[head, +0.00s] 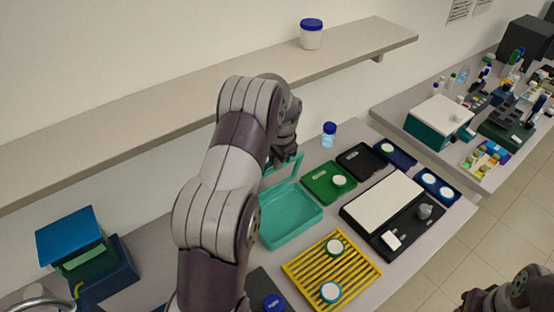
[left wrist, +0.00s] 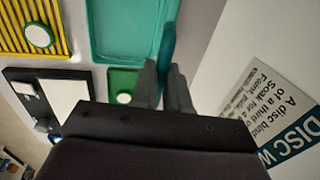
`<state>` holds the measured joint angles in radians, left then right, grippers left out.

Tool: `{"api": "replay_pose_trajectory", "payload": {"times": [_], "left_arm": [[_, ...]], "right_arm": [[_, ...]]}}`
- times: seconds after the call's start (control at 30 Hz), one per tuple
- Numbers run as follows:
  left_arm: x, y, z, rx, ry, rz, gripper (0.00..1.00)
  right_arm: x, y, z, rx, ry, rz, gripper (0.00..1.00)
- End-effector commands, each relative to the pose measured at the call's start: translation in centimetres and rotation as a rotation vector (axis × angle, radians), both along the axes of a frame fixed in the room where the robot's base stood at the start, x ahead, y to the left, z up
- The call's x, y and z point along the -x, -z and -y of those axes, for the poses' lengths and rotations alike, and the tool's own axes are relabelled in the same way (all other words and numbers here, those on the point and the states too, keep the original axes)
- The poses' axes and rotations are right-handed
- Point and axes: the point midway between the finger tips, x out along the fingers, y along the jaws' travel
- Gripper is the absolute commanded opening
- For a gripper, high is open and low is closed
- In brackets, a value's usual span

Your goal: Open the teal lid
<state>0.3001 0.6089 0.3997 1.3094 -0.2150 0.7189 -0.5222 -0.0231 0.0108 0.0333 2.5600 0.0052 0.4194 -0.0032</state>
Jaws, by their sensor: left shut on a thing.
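The teal box (head: 290,222) sits on the bench, its shallow inside open to view. Its teal lid (head: 297,170) stands raised at the box's back edge, partly hidden by my left arm. My left gripper (head: 287,152) is at the top of the raised lid, partly hidden behind my arm. In the left wrist view, the gripper (left wrist: 164,82) is shut on the lid (left wrist: 167,48), which shows nearly edge-on between the fingers. The box (left wrist: 125,25) lies beyond it there. My right gripper is not in view; only part of my right arm shows at the lower right.
A green tray (head: 318,190) is right of the box, and a yellow rack (head: 312,262) is in front. A black tray with a white pad (head: 382,200) lies further right. A shelf (head: 180,95) runs above. A blue-capped bottle (head: 329,136) stands behind. A printed sign (left wrist: 285,110) is near the gripper.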

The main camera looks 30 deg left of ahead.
Motion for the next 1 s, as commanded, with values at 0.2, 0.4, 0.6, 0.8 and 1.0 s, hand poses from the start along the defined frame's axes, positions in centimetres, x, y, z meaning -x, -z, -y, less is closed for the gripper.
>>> {"api": "replay_pose_trajectory", "payload": {"times": [0.2,0.4,0.6,0.8,1.0], "left_arm": [[0.3,0.5,0.1,0.004,-0.004,-0.011,0.4],[0.2,0.2,0.0,0.002,-0.002,-0.006,0.4],[0.2,-2.0,0.4,0.001,-0.001,0.001,0.4],[0.5,-8.5,1.3,0.004,-0.002,-0.004,0.4],[0.8,-11.9,1.8,0.006,-0.002,-0.01,0.4]], "right_arm": [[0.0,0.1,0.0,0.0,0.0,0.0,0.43],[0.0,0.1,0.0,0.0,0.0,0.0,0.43],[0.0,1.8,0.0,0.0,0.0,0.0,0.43],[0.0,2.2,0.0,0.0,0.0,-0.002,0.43],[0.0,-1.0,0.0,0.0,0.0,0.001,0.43]]}}
